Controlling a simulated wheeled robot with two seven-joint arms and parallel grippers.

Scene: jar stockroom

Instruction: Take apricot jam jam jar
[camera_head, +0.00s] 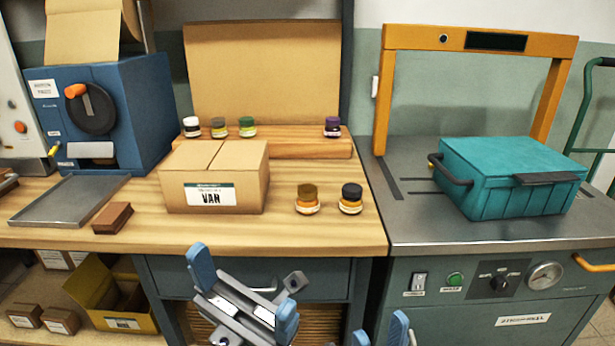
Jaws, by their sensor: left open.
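Two jars with orange contents stand upright on the wooden worktop: one with an olive-brown lid (307,198) and, to its right, one with a dark navy lid (350,198). Their labels are too small to read, so I cannot tell which is apricot. My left gripper (244,294) is open and empty in front of the worktop, below the two jars in the picture and apart from them. My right gripper (380,335) shows only its blue fingertips at the bottom edge; they are apart, with nothing seen between them.
Several jars (247,127) stand on a wooden riser (290,147) behind. A cardboard box (213,177) stands left of the front jars. A metal tray (68,200) and brown block (112,218) lie further left. A teal crate (512,177) stands on the metal bench at right.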

